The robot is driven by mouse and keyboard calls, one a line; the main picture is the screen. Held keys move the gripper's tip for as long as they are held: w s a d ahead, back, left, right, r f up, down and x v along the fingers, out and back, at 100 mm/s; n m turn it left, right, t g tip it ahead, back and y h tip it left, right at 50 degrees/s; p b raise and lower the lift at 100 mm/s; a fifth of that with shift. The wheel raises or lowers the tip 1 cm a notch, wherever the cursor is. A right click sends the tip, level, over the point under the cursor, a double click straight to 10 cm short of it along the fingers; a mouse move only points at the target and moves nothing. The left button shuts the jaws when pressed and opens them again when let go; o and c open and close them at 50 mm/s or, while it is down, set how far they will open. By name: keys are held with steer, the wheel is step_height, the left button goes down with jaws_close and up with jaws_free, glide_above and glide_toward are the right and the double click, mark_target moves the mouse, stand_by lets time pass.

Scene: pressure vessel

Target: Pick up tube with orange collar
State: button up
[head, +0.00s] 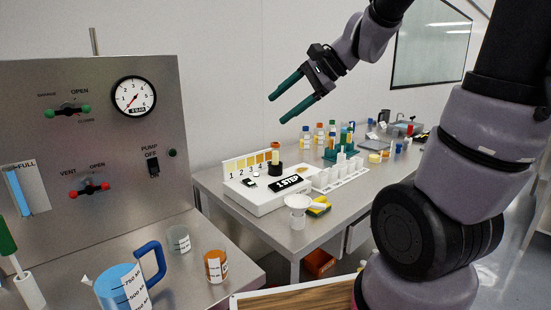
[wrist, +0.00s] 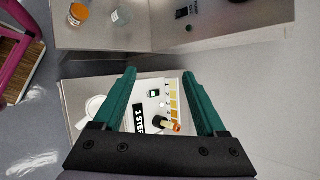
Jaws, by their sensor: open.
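A small pale tube with an orange top (head: 275,157) stands upright in a black holder (head: 276,170) on the white "1 STEP" device (head: 268,200) on the far table. I take it to be the tube with the orange collar; its collar is too small to make out. In the wrist view its orange end (wrist: 176,127) shows between the green fingers, near their bases. My gripper (head: 278,109) is open and empty, in the air above the device. Its two green fingers, also in the wrist view (wrist: 158,72), are well apart and touch nothing.
A row of colour swatches (head: 246,163) stands behind the device. The steel panel with a gauge (head: 134,96) and a blue-filled jug (head: 122,287) are at left.

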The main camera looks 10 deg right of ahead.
steer(key=w+a+f+m+t+y, duration=0.1)
steer(key=w+a+f+m+y, duration=0.15)
steer(key=w+m, duration=0.4)
steer(key=m+t+h, duration=0.7)
steer(key=m, duration=0.6)
glide_toward(278, 150)
steer(key=w, duration=0.1)
steer(key=shift+y, duration=0.25)
steer(key=x, duration=1.1)
steer(key=shift+s+a+f, duration=0.1)
steer(key=shift+f, duration=0.1)
steer(key=shift+c, duration=0.3)
